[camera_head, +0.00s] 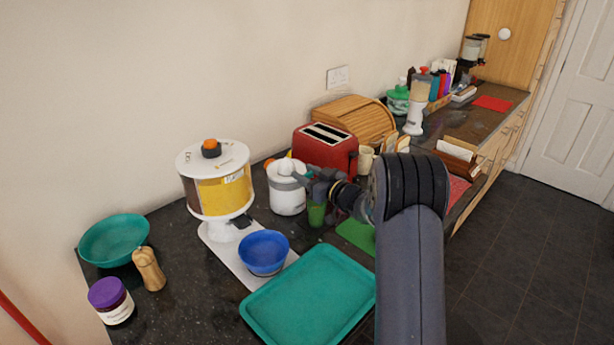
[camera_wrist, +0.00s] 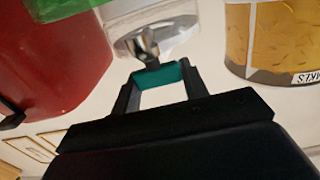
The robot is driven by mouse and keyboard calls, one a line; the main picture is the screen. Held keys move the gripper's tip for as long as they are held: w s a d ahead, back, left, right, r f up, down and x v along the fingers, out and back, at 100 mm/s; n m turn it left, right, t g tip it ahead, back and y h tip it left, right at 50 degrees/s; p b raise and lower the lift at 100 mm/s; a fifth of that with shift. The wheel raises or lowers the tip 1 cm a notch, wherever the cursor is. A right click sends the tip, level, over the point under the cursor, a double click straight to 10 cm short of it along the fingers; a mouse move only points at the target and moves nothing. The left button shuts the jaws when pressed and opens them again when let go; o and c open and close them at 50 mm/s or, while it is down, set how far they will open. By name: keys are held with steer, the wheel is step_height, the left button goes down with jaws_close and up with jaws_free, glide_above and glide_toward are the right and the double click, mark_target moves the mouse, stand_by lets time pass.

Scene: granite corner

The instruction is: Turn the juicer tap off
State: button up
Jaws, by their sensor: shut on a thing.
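The juicer (camera_head: 287,197) is a white and grey machine on the counter, left of the red toaster. In the wrist view its pale body (camera_wrist: 125,15) is at the top, with a metallic tap part (camera_wrist: 150,45) in front. My gripper (camera_head: 304,176) is at the juicer's right front side. In the wrist view my gripper (camera_wrist: 158,80) has its two fingers closed on a teal piece (camera_wrist: 158,75), which looks like the tap's handle. A green cup (camera_head: 316,214) stands below my gripper. The tap's exact angle is hard to tell.
A red toaster (camera_head: 325,152) stands close behind. A cereal dispenser (camera_head: 222,190) is to the left, with a blue bowl (camera_head: 263,250) by its base. A teal tray (camera_head: 310,300) lies in front. A green mat (camera_head: 354,234) lies to the right of the cup.

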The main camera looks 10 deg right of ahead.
steer(key=o, duration=1)
steer(key=b+v, duration=0.2)
steer(key=v, duration=0.8)
steer(key=shift+s+d+b, duration=0.2)
steer(key=shift+s+b, duration=0.1)
steer(key=shift+s, duration=0.05)
steer(key=p+x, duration=0.3)
steer(key=x, duration=0.8)
steer(key=shift+r, duration=0.15)
steer(key=shift+d+n+g+y+p, duration=0.1)
steer(key=shift+n+g+y+p, duration=0.3)
steer(key=shift+n+y+p, duration=0.15)
steer(key=shift+y, duration=0.25)
